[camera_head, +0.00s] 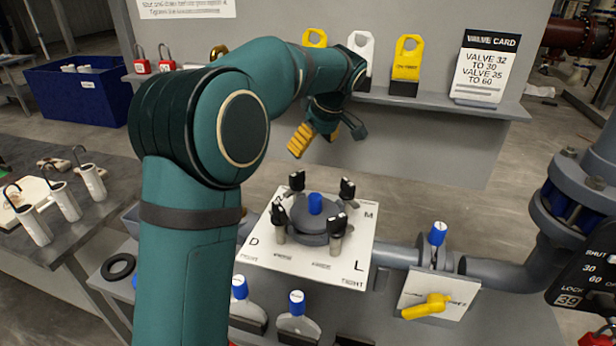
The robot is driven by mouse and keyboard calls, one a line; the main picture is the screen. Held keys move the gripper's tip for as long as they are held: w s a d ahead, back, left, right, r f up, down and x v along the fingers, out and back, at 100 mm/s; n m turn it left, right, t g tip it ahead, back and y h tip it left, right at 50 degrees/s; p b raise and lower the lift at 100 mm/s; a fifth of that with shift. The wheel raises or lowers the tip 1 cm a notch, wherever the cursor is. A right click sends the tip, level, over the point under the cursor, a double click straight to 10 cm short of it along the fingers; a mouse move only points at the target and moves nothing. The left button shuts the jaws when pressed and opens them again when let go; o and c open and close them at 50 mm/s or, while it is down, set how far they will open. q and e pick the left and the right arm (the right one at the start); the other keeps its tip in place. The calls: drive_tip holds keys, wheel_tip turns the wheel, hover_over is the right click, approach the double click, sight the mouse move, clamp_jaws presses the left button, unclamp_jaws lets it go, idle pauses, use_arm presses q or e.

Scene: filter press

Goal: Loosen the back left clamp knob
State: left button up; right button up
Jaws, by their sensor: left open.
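The filter press is a round grey housing (313,225) with a blue cap (315,203) at its middle, on a white lettered plate (270,258). Black clamp knobs stand around it: the back left clamp knob (297,181), the back right knob (347,189), the front left knob (279,217) and the front right knob (337,224). My left gripper (328,140) is open and empty, with yellow finger pads, above and behind the back left knob, apart from it. My right gripper is out of view.
A grey shelf (440,101) behind holds tags and a valve card (484,66). A blue valve knob (437,233) and yellow handle (427,306) are at right, beside grey pipework (500,272). Blue-capped bottles (297,318) stand in front. My left arm covers the left side.

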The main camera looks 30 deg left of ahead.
sight(300, 176)
use_arm(q)
drive_tip(key=b+x, duration=0.2)
drive_tip(key=x, duration=1.1)
drive_tip(key=shift+d, duration=0.1)
drive_tip(key=shift+c, duration=0.3)
